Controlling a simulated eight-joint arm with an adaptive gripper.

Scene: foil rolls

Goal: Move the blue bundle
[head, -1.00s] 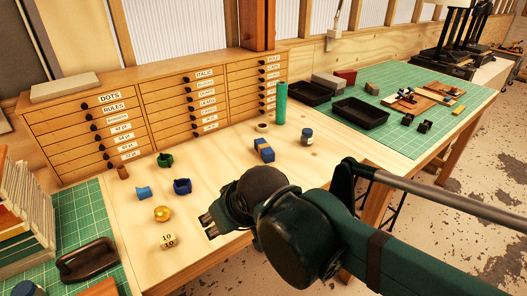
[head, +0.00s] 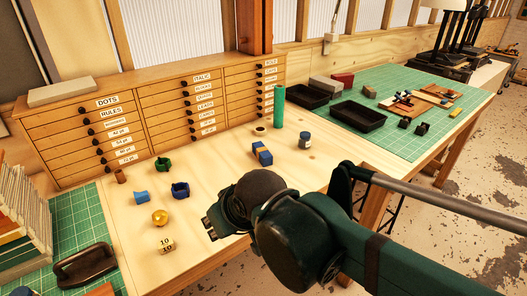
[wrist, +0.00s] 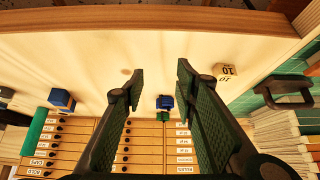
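A blue block with a tan band around its middle (head: 262,153), the thing most like a bundle, lies on the pale wooden table right of centre. It also shows at the left in the wrist view (wrist: 62,100). A notched blue piece (head: 180,190) sits farther left and appears between my fingers in the wrist view (wrist: 165,102), beyond the fingertips. A smaller blue roll (head: 141,196) lies left of it. My gripper (wrist: 157,68) is open and empty, its two fingers wide apart. In the head view, my gripper (head: 212,230) is near the table's front edge, nearer than the blue pieces.
A gold ball (head: 160,217) and a cream block marked 10 (head: 166,245) are left of my gripper. Drawers (head: 130,135) line the back. The table's middle is clear.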

